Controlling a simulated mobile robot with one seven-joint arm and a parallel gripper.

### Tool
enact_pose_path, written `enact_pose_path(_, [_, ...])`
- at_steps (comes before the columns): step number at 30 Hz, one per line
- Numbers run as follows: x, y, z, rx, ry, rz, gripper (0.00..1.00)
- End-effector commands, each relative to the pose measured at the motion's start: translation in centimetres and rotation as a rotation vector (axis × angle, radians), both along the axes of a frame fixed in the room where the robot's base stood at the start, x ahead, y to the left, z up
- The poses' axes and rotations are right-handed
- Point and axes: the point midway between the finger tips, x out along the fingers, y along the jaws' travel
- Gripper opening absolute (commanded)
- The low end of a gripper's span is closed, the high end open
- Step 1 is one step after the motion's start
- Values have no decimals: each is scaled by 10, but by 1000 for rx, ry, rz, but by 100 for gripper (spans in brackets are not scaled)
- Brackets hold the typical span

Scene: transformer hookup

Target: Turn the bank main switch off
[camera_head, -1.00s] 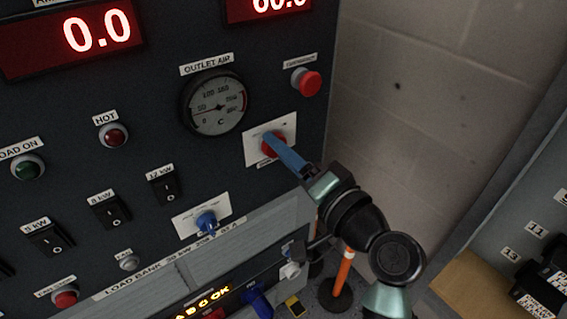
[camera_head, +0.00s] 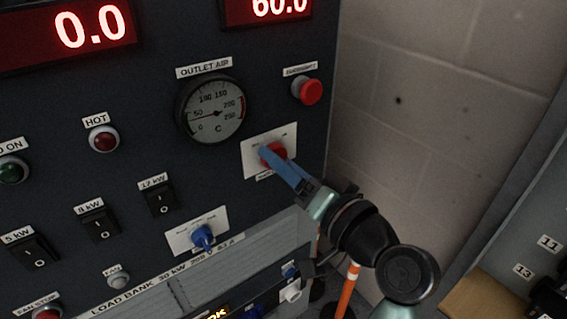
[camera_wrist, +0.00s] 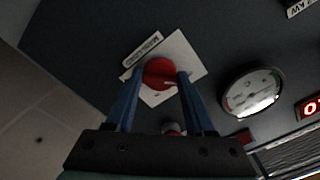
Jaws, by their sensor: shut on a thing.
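The bank main switch is a red rotary knob (camera_head: 273,153) on a white plate (camera_head: 251,163) on the dark load bank panel. In the wrist view the red knob (camera_wrist: 159,73) sits between the two blue fingers, with a pale pointer mark on its face. The fingers hide part of the knob and the plate's lettering in the head view.
A red mushroom button (camera_head: 311,91) sits just above the switch plate. The outlet air gauge (camera_head: 212,110) is at upper left, and a blue rotary knob (camera_head: 203,237) is at lower left. An orange post (camera_head: 348,289) stands below my arm. A block wall is on the right.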

Motion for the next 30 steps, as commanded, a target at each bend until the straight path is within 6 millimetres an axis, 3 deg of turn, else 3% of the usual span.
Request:
enact_pose_path(2, [0,0,-1,-2,1,1,0])
enact_pose_path(3, [0,0,-1,-1,2,1,56])
enact_pose_path(8, [0,0,-1,-1,1,0,84])
enact_pose_path(20, [-6,-5,0,0,2,-1,84])
enact_pose_path(30, [-62,-46,0,1,3,-5,84])
